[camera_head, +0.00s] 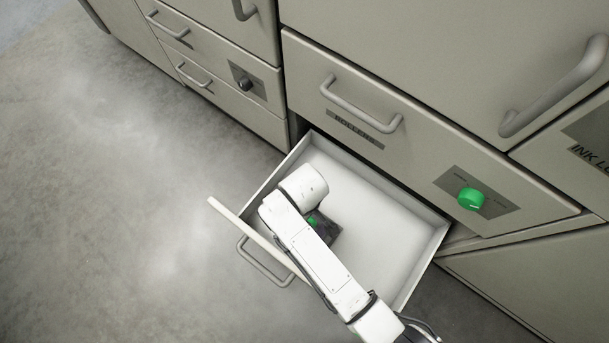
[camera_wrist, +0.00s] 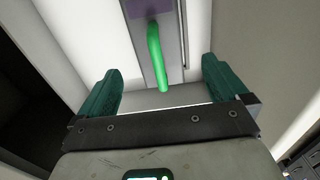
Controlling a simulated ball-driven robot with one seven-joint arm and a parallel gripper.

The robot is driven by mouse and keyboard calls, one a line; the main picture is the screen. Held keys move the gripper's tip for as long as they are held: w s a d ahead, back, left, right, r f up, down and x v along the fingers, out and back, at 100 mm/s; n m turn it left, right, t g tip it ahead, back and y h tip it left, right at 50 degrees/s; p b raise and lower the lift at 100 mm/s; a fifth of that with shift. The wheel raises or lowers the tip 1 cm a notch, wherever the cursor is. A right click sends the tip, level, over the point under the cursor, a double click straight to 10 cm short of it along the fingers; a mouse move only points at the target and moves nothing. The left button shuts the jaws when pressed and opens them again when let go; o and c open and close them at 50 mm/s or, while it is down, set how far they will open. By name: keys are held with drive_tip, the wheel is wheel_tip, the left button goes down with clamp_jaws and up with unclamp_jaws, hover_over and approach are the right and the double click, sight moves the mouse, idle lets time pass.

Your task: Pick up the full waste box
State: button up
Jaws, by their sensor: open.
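The waste box, a dark grey box with a green handle, sits inside the open white drawer (camera_head: 385,205). In the head view the box (camera_head: 327,236) is partly hidden under my arm. In the wrist view its grey top (camera_wrist: 142,45) carries the upright green handle (camera_wrist: 156,55) and a purple patch. My gripper (camera_wrist: 160,66) is open, with one dark green finger on each side of the handle. Both fingers stand apart from the handle. In the head view my arm hides the gripper. I cannot see how full the box is.
The drawer's front panel (camera_head: 260,238) with its bar handle (camera_head: 263,262) stands out over the floor. Above is a closed drawer labelled ROLLERS with a green knob (camera_head: 469,199). More closed cabinets stand on both sides. The floor (camera_head: 110,210) at left is clear.

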wheel_tip(320, 180, down, 5)
drive_tip(key=shift+r+b, duration=0.15)
drive_tip(key=shift+b, duration=0.65)
drive_tip(key=shift+w+f+b, duration=0.2)
drive_tip(key=shift+f+b, duration=0.6)
drive_tip(key=shift+f, duration=0.5)
drive_tip(key=shift+w+f+b, duration=0.15)
drive_tip(key=shift+f+b, duration=0.65)
drive_tip(key=shift+f, duration=0.5)
drive_tip(key=c, duration=1.8)
clamp_jaws()
drive_tip(key=shift+r, duration=0.1)
